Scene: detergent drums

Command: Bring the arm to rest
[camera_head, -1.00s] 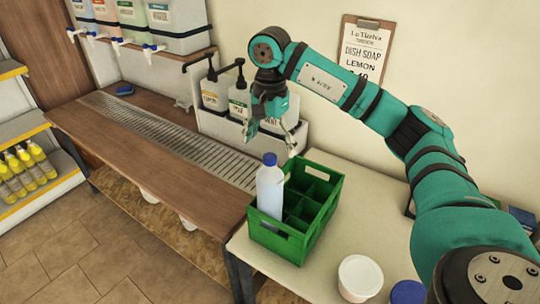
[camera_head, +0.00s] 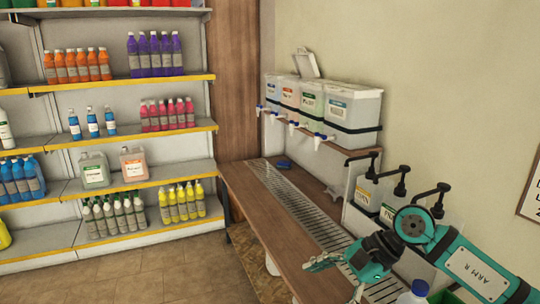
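My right arm (camera_head: 475,270), teal and marked "ARM R", comes in from the lower right. Its gripper (camera_head: 332,282) hangs over the front part of the wooden counter (camera_head: 270,222) and its metal drain grate. The fingers are spread, with nothing seen between them. A bottle with a blue cap (camera_head: 419,287) shows at the bottom edge, right of the gripper and apart from it. A sliver of the green crate (camera_head: 445,297) shows beside it; the rest is out of frame. My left gripper is not in view.
Pump dispensers (camera_head: 368,190) stand behind the arm along the wall. Detergent drums with taps (camera_head: 350,108) sit on a wall shelf above. Shelving (camera_head: 130,178) with coloured bottles fills the left. The floor (camera_head: 150,275) before it is clear.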

